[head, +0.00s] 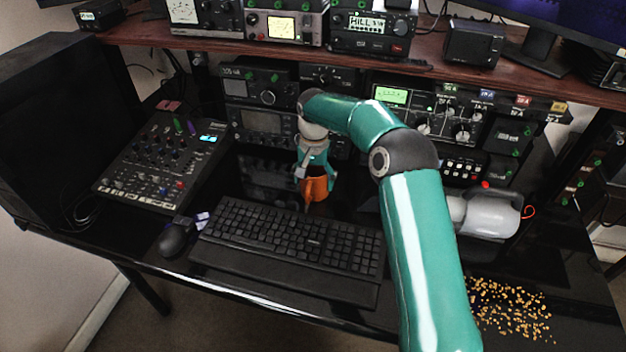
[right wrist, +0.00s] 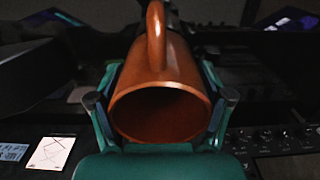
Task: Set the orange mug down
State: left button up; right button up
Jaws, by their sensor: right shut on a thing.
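The orange mug (head: 315,189) is behind the keyboard, near the middle of the black desk, in the head view. My right gripper (head: 317,178) is shut on it, with the fingers reaching down around its sides. In the right wrist view the mug (right wrist: 165,85) lies between the two fingers of the gripper (right wrist: 160,108), with its open mouth toward the camera and its handle at the top of the picture. The mug looks empty. I cannot tell whether its base touches the desk. My left gripper is not in view.
A black keyboard (head: 290,238) lies in front of the mug, with a mouse (head: 175,238) to its left. A mixer (head: 165,155) stands at left. Radio gear (head: 262,125) stands close behind. A grey-white canister (head: 490,213) and scattered bits (head: 508,308) are at right.

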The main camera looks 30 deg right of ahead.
jog(key=o, duration=1.7)
notch_tip(320, 180, up, 12)
jog(key=shift+r+p, duration=0.1)
jog(key=shift+p, duration=0.8)
